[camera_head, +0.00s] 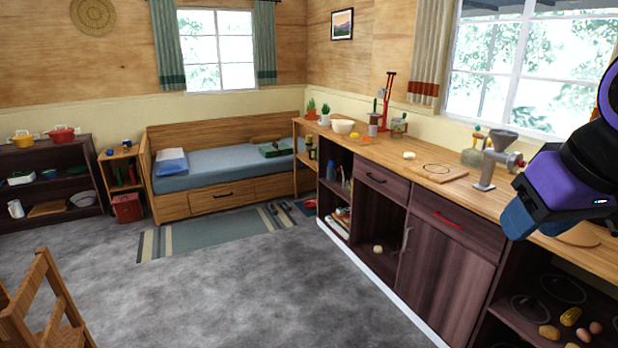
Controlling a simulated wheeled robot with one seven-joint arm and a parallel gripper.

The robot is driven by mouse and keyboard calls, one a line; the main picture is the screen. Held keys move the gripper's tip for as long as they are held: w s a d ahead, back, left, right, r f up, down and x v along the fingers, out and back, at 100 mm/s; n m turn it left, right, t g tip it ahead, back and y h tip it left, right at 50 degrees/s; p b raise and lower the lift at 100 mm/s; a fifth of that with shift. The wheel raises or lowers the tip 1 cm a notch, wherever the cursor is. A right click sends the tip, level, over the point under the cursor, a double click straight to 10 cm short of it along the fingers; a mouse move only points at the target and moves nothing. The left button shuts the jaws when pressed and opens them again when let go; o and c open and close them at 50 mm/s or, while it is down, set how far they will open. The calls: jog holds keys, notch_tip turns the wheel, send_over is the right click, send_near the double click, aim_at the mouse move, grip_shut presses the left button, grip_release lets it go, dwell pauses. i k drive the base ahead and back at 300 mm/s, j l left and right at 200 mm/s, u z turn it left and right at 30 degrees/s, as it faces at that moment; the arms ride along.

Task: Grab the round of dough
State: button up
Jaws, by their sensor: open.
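A small pale round piece (409,155) lies on the wooden counter (440,160), left of a cutting board; it looks like the round of dough. Another small pale lump (378,249) lies low in the open cabinet bay below; I cannot tell what it is. My gripper (522,218), with blue fingers on a purple and black wrist, is open at the right of the view. It is on the near side, well apart from both pale pieces, and nothing shows in it. Part of my arm is cut off by the right edge.
A cutting board (439,173) and a metal grinder (493,160) stand on the counter between the pale round and my gripper. A white bowl (343,127) and jars stand farther back. Potatoes and corn (570,316) lie on a low shelf. The grey floor (240,290) is mostly clear.

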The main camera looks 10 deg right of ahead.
aim_at(407, 156)
jog(key=i, duration=1.9)
jog(key=i+z, duration=0.1)
jog(key=i, duration=0.55)
jog(key=i+j+z, duration=0.1)
jog(key=i, duration=0.5)
jog(key=i+j+z, duration=0.15)
jog(key=i, duration=0.5)
jog(key=i+j+z, duration=0.3)
jog(key=i, duration=0.25)
